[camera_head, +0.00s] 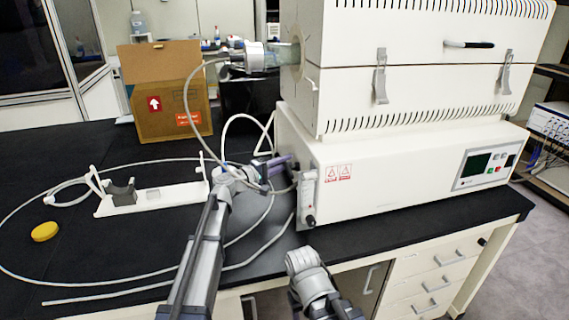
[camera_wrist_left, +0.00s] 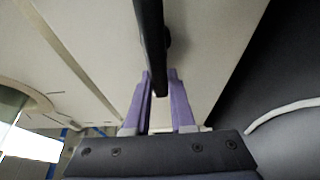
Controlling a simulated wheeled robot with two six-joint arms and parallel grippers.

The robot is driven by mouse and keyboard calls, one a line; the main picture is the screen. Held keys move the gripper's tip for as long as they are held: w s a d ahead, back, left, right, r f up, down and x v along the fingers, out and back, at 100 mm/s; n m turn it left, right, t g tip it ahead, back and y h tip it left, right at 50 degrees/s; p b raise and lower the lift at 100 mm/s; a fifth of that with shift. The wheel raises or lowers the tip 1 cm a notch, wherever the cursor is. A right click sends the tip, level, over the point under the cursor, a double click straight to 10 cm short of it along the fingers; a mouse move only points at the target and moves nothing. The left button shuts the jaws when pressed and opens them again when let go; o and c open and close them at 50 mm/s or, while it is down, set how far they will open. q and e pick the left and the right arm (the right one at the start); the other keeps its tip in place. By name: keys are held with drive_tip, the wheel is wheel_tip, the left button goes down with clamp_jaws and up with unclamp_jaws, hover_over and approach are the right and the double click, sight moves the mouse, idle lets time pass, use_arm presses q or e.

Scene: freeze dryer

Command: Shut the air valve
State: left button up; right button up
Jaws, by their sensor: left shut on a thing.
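The tube furnace (camera_head: 400,175) is a white cabinet on the black bench. My left gripper (camera_head: 281,163) reaches to the left side of its base, and its purple fingers point at that side. In the left wrist view the fingers (camera_wrist_left: 160,80) are shut on a dark bar, which looks like the handle of the air valve (camera_wrist_left: 152,35). The bar runs up from between the fingertips along the pale panel. In the head view the valve is mostly hidden by the gripper. My right arm shows at the bottom centre, but its gripper cannot be made out.
A flow meter (camera_head: 307,190) with a dark knob stands right of my left gripper. Hoses loop over the bench around a white stand (camera_head: 170,197) and a yellow cap (camera_head: 45,231). A cardboard box (camera_head: 165,95) stands behind. The bench's front left is mostly clear.

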use_arm(q)
clamp_jaws()
